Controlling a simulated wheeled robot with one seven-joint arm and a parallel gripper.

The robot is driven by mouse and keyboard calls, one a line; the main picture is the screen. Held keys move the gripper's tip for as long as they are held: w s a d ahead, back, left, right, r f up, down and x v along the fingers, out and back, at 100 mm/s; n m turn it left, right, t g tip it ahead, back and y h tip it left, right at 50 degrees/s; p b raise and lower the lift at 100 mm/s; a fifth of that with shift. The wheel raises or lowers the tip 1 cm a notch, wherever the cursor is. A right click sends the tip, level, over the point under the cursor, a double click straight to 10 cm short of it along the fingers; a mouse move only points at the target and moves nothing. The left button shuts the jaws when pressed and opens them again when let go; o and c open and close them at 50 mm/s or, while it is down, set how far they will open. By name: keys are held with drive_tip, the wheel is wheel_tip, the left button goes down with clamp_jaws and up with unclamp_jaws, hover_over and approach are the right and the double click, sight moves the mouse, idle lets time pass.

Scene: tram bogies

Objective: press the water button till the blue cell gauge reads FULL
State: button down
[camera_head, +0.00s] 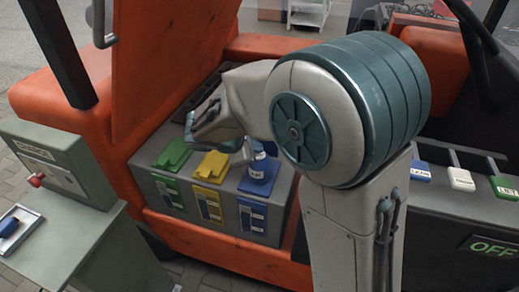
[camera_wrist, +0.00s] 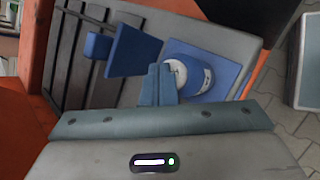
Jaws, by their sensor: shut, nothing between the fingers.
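The blue cell (camera_head: 255,185) is the rightmost of three coloured cells in the grey battery box, and its gauge panel (camera_head: 252,216) is on the front face; I cannot read the level. A blue cylinder with a white label (camera_head: 263,168) stands on the blue cell. In the wrist view, the cylinder (camera_wrist: 208,77) has a round whitish top (camera_wrist: 177,72), likely the water button. My gripper (camera_head: 248,153) is shut and empty at this top. In the wrist view, my fingertips (camera_wrist: 161,70) overlap its left edge; I cannot tell whether they touch. A blue flap (camera_wrist: 134,50) is beside the cylinder.
Green (camera_head: 172,155) and yellow (camera_head: 212,168) cells lie left of the blue one. An orange raised cover (camera_head: 160,60) stands behind them. A grey-green cabinet with a red knob (camera_head: 37,179) is at left. Small labelled blocks and an OFF display (camera_head: 490,247) are at right.

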drive_tip(key=shift+r+p, duration=0.9)
drive_tip(key=shift+r, duration=0.35)
drive_tip(key=shift+r, duration=0.1)
wheel_tip(320, 180, up, 5)
drive_tip(key=p, duration=0.3)
drive_tip(key=shift+p, duration=0.35)
drive_tip(key=s+d+m+g+y, duration=0.1)
drive_tip(key=s+d+m+y, duration=0.2)
drive_tip(key=s+m, duration=0.6)
drive_tip(key=s+d+m+g+y, duration=0.2)
drive_tip(key=s+d+m, duration=0.6)
drive_tip(key=s, duration=0.4)
drive_tip(key=shift+d+r+m+y, duration=0.2)
drive_tip(key=shift+r+m+y, duration=0.2)
drive_tip(key=shift+y, duration=0.5)
